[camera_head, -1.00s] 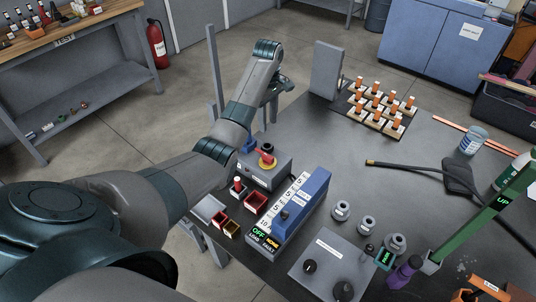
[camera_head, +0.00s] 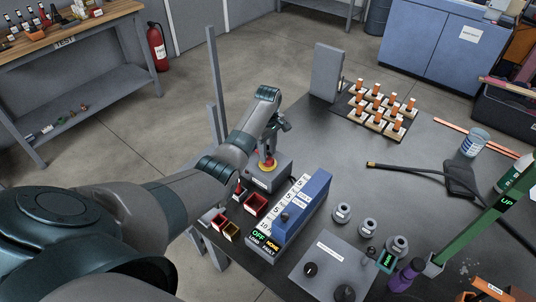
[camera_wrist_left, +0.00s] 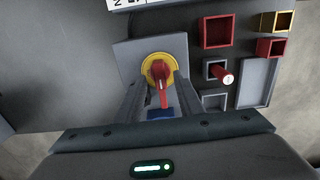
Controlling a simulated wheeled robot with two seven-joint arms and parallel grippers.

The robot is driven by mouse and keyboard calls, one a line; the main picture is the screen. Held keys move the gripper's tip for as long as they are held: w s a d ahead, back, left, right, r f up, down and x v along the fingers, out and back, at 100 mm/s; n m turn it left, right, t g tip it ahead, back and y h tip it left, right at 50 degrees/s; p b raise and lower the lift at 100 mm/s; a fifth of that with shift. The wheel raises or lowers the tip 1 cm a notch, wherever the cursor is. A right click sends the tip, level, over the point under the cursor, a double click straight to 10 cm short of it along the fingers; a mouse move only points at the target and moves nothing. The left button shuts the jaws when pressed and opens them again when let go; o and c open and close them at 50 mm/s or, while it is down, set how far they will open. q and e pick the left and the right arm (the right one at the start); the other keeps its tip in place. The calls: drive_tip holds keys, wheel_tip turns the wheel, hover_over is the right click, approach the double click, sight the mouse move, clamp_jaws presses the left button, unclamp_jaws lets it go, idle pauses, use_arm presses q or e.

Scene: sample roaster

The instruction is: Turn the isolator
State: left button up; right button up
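The isolator is a grey box (camera_head: 268,178) near the table's left edge, with a red rotary handle on a yellow disc (camera_head: 268,166). In the left wrist view the red handle (camera_wrist_left: 161,82) points toward the gripper's palm, in front of the yellow disc (camera_wrist_left: 149,66). My left gripper (camera_head: 270,146) is over the isolator. Its two fingers (camera_wrist_left: 157,98) stand on either side of the red handle, with visible gaps, so it is open. My arm hides part of the isolator's left side. My right gripper is not in view.
A blue unit with OFF and NONE displays (camera_head: 302,208) stands right of the isolator. Small red bins (camera_head: 256,205) sit in front of it. A grey upright post (camera_head: 215,85) rises behind my left forearm. A grey panel (camera_head: 328,72) stands at the far edge.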

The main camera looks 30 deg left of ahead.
use_arm(q)
drive_tip(key=shift+f, duration=1.1)
drive_tip(key=shift+c, duration=0.3)
clamp_jaws()
